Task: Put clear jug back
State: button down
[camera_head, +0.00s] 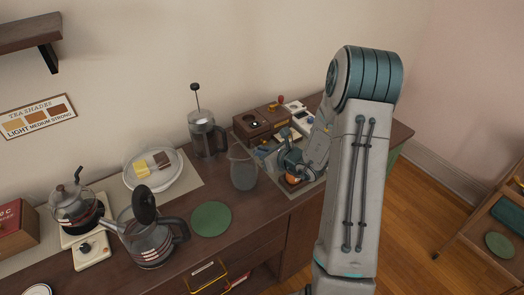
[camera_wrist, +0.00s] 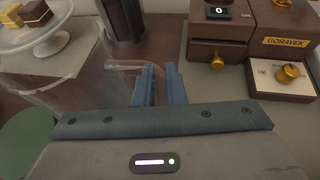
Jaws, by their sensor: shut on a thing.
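The clear jug (camera_head: 243,168) is upright above or on the dark counter, just left of my gripper (camera_head: 274,161). I cannot tell whether its base touches the counter. In the wrist view, its transparent wall (camera_wrist: 95,85) shows faintly to the left of the fingers (camera_wrist: 158,82). My gripper is shut on the jug, seemingly at its handle; the grip itself is hard to see through the clear material. A round green mat (camera_head: 211,219) lies bare on the counter in front of the jug, and its edge shows in the wrist view (camera_wrist: 25,135).
A glass kettle (camera_head: 150,240) stands left of the green mat. Brown wooden boxes (camera_head: 252,128) and a small brass-knobbed box (camera_wrist: 283,78) crowd the grey tray area.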

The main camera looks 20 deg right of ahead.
jog(key=shift+f, duration=0.15)
jog(key=c, duration=1.5)
grip_release()
